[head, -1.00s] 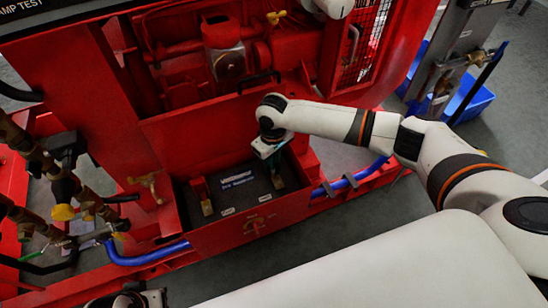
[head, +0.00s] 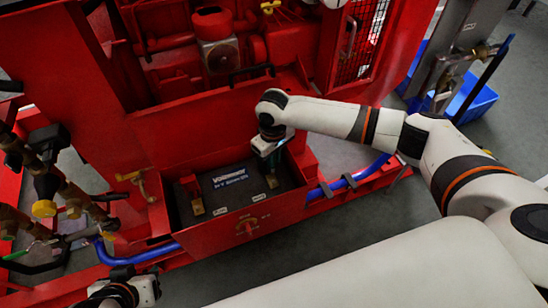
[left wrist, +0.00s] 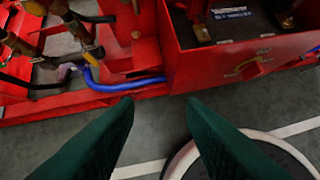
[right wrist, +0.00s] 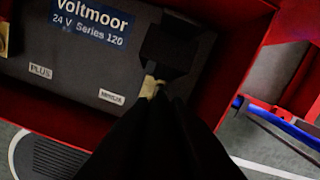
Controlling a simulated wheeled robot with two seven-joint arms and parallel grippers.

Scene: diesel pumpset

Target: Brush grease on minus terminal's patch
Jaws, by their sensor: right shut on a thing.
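The black battery (head: 240,203) sits in a red box, and the right wrist view shows its PLUS and MINUS labels (right wrist: 111,97). The tan minus terminal (right wrist: 149,87) stands by the MINUS label, with a black block (right wrist: 166,47) behind it. My right gripper (head: 270,165) points down over the minus end. It is shut on what appears to be the brush, mostly hidden between its dark fingers (right wrist: 160,108). Their tips overlap the terminal in view; contact and any grease cannot be made out. My left gripper (left wrist: 160,110) is open and empty over the floor, outside the box.
The plus terminal (head: 196,206) has a red block behind it. The red box wall (head: 235,232) encloses the battery. A blue hose (left wrist: 120,86) runs along the red base on the left, near brass valves (head: 45,208).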

